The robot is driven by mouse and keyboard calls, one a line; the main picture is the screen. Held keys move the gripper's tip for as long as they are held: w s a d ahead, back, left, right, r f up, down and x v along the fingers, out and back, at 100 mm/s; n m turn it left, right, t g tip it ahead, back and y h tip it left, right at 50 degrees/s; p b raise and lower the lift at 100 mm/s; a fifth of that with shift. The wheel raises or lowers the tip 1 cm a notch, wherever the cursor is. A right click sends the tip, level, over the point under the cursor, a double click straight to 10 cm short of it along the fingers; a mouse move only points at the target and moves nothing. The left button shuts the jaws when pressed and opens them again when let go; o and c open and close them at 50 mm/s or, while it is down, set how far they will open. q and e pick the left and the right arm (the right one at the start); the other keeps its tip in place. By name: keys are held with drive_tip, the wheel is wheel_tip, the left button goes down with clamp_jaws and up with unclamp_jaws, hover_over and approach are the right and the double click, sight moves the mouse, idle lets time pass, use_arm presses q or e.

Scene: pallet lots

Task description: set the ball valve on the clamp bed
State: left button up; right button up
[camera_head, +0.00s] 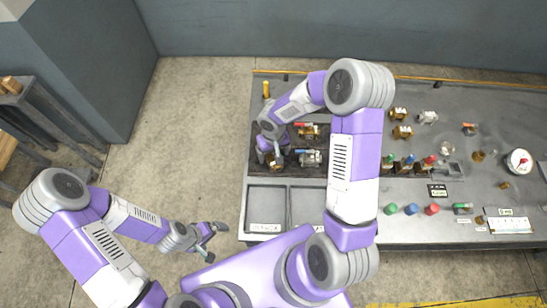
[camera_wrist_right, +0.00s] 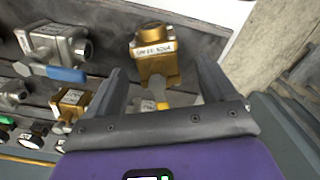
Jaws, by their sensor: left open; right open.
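A brass valve (camera_wrist_right: 157,62) with a printed label and a yellow part below it lies between the spread fingers of my right gripper (camera_wrist_right: 161,72) in the right wrist view; the gripper is open, and I cannot tell if it touches. In the head view this gripper (camera_head: 271,152) is over the left side of the dark tray (camera_head: 257,130). A silver valve with a blue lever (camera_wrist_right: 52,45) lies to the left in the wrist view, and in the head view (camera_head: 310,157). My left gripper (camera_head: 212,238) is open and empty, off the bench. I cannot tell which fixture is the clamp bed.
Two empty grey bins (camera_head: 267,190) sit at the bench's front left. More brass valves (camera_head: 402,131), a grey fixture (camera_head: 447,171), coloured caps (camera_head: 411,209) and a round gauge (camera_head: 519,161) stand to the right. My right arm hides part of the bench.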

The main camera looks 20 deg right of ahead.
wheel_tip(320, 180, down, 4)
drive_tip(key=shift+s+d, duration=0.1)
drive_tip(key=shift+r, duration=0.1)
clamp_jaws()
idle(0.4)
